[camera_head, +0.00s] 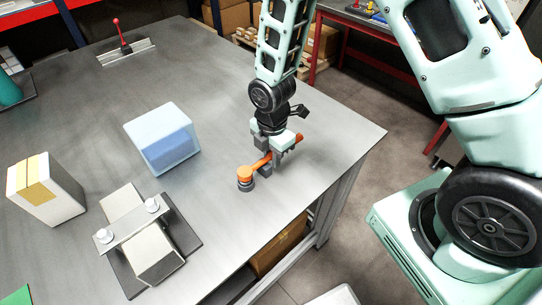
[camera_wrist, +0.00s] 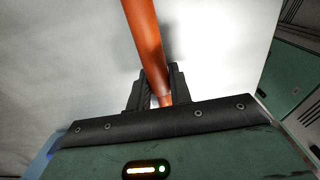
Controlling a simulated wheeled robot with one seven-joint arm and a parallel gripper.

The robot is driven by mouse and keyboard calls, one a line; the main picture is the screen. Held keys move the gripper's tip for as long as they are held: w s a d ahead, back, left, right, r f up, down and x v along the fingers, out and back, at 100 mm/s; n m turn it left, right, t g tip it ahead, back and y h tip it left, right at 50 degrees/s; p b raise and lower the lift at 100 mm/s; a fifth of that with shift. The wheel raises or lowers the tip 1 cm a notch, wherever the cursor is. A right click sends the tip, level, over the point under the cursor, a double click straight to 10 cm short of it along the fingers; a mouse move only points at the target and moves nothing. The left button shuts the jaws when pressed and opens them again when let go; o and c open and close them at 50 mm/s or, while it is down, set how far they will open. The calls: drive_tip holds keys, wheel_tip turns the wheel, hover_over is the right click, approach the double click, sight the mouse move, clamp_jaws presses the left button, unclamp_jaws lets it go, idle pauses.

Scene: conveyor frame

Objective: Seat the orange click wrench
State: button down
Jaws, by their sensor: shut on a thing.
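The orange click wrench (camera_head: 254,168) has a dark round head at its left end, near the right part of the table. My gripper (camera_head: 276,158) points down and is shut on its handle. In the wrist view the orange handle (camera_wrist: 147,40) runs up from between the dark fingers of my gripper (camera_wrist: 158,88); the head is out of that view. I cannot tell whether the wrench touches the table. A clamp fixture (camera_head: 127,228) stands to the lower left, apart from the wrench. Its bar carries two pale bolts, a left one (camera_head: 104,236) and a right one (camera_head: 152,204).
The grey table (camera_head: 215,75) is bare between wrench and fixture. A translucent bin (camera_head: 165,155) with blue inside stands left of the wrench. A white and yellow box (camera_head: 45,190) is at far left. A red-handled lever (camera_head: 122,45) stands at the back. The table's right edge is near my gripper.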

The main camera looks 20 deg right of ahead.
wheel_tip(320, 180, up, 9)
drive_tip(key=shift+r+b, duration=0.1)
drive_tip(key=shift+b, duration=1)
wheel_tip(320, 180, down, 6)
drive_tip(key=b, duration=0.5)
drive_tip(key=shift+f, duration=0.2)
drive_tip(key=shift+r+p, duration=0.1)
drive_tip(key=shift+p, duration=0.35)
drive_tip(key=shift+f, duration=0.35)
drive_tip(key=shift+f+b, duration=0.85)
drive_tip(key=shift+f, duration=0.25)
drive_tip(key=shift+f, duration=0.1)
drive_tip(key=c, duration=1.2)
unclamp_jaws()
